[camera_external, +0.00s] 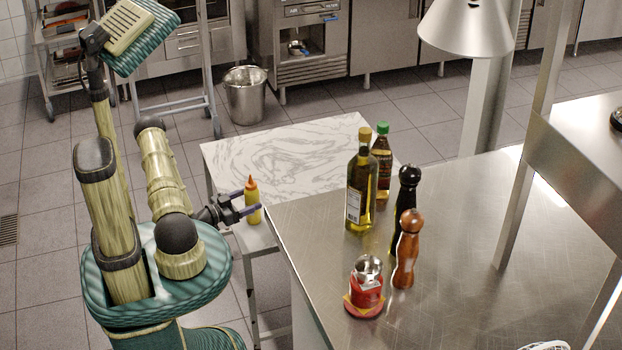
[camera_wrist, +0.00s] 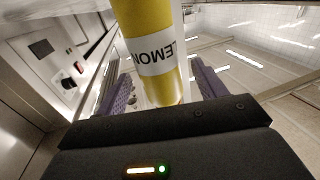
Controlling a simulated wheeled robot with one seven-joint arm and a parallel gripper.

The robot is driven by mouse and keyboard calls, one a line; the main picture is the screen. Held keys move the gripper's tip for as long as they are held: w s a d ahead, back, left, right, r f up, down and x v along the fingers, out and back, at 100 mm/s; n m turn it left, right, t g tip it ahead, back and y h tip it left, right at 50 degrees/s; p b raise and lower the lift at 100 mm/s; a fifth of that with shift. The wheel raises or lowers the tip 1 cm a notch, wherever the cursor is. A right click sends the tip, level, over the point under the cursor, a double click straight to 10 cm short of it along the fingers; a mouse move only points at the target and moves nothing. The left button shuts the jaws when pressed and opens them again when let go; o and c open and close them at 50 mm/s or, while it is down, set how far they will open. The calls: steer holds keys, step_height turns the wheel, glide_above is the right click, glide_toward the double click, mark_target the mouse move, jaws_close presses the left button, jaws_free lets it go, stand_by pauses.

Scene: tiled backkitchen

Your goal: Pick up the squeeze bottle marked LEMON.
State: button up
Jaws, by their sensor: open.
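The squeeze bottle marked LEMON (camera_external: 252,208) is yellow with an orange-red tip. It stands upright at the near end of the low table with a white marbled top (camera_external: 285,155). My gripper (camera_external: 244,204) is level with the bottle's body, with its fingers reaching either side of it. In the wrist view, the bottle (camera_wrist: 152,45) fills the upper middle, its LEMON label upside down. There, my gripper's purple fingers (camera_wrist: 161,72) are open, one on each side of the bottle, with gaps visible. The bottle's far side is hidden.
A steel counter (camera_external: 450,240) is close on the right. A steel bin (camera_external: 246,100) stands on the floor behind.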

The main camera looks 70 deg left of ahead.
mark_target(256, 196)
steer(key=x, duration=0.4)
stand_by(0.4)
steer(key=c, duration=1.2)
steer(key=shift+r+p, duration=1.05)
steer(key=shift+r, duration=3.95)
